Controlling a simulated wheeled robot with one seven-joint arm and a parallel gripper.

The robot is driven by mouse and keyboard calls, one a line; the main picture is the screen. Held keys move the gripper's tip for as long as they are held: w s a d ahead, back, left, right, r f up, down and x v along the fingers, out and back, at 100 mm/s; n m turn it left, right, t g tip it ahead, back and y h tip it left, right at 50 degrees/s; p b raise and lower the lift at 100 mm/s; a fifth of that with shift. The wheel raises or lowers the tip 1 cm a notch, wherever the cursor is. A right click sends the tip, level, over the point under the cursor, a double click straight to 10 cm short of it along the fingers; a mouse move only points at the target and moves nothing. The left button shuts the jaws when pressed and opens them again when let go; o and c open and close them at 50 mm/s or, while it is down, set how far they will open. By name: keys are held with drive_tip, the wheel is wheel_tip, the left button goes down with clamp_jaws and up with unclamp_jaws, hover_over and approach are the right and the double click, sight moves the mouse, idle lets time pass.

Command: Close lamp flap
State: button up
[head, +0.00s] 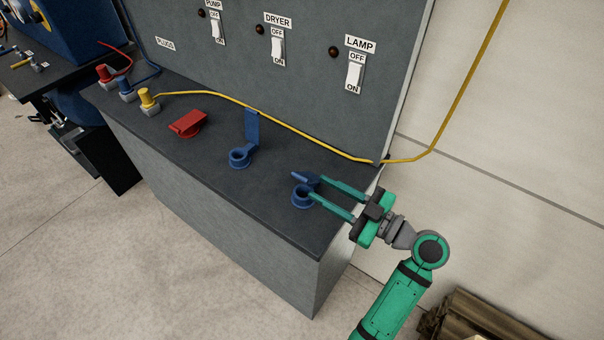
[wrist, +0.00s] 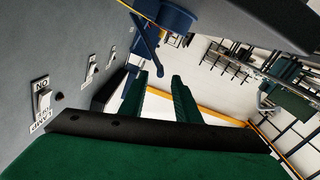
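The lamp flap (head: 304,177) is a blue lid over a blue ring socket (head: 301,198) on the console top, below the LAMP switch. It stands tilted, partly lowered, with the ring's opening still showing. My gripper (head: 315,186) reaches in from the right with two green fingers apart and nothing held between them. One fingertip is close to the flap and the other close to the ring; contact cannot be told. In the wrist view my fingers (wrist: 161,77) are parted, with blue parts (wrist: 146,45) beyond them.
A second blue socket (head: 239,158) has its flap upright, and a red flap (head: 188,123) lies lowered. A yellow cable (head: 300,134) runs along the console top behind them. The upright panel with the LAMP switch (head: 354,75) stands behind. The console's front edge is clear.

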sight(310, 183)
drive_tip(key=x, duration=0.7)
drive_tip(key=shift+w+a, duration=0.1)
drive_tip(key=shift+a, duration=0.1)
clamp_jaws()
